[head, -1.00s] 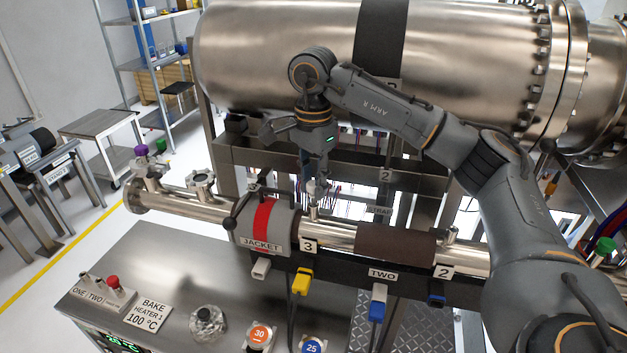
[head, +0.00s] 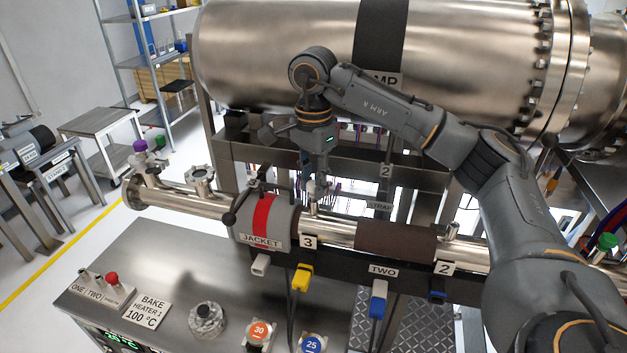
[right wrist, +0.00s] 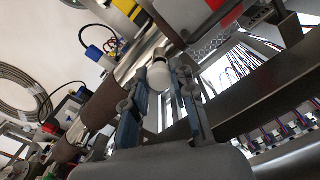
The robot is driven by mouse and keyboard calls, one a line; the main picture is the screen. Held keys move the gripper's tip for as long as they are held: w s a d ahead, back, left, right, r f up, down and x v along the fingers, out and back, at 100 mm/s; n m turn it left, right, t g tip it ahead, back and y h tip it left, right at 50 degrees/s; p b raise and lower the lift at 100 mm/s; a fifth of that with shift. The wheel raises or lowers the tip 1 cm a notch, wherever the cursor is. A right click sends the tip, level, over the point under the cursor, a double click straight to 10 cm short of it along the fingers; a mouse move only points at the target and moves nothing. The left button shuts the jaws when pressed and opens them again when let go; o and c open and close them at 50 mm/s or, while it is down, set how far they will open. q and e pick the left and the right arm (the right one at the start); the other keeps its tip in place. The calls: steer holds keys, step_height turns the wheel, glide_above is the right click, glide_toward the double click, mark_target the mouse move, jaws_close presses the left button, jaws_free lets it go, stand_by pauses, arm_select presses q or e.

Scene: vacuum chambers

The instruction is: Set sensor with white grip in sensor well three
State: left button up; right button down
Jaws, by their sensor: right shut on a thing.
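My right gripper (head: 315,172) points down over the steel pipe, just above the stub beside the label 3 (head: 309,242). In the right wrist view its two fingers (right wrist: 160,100) stand on either side of a pale, round-ended grip (right wrist: 160,76), the sensor with white grip. In the head view only a small pale bit of the sensor (head: 311,187) shows below the fingertips. Sensor well three (head: 314,209) is the short stub on the pipe right of the jacket. I cannot tell whether the sensor's tip is inside it. My left gripper is out of view.
The grey jacket with a red band (head: 264,222) wraps the pipe just left of the well, with dark clamp handles. A brown sleeve (head: 395,240) lies to the right, then a stub by label 2 (head: 443,268). The large steel chamber (head: 280,55) is close behind the arm.

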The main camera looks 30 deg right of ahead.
steer(key=shift+f+b, duration=0.45)
steer(key=shift+f, duration=0.2)
stand_by(0.4)
steer(key=c, duration=1)
jaws_free()
steer(key=shift+r, duration=0.15)
steer(key=shift+r+p, duration=2.6)
steer(key=shift+r, duration=0.8)
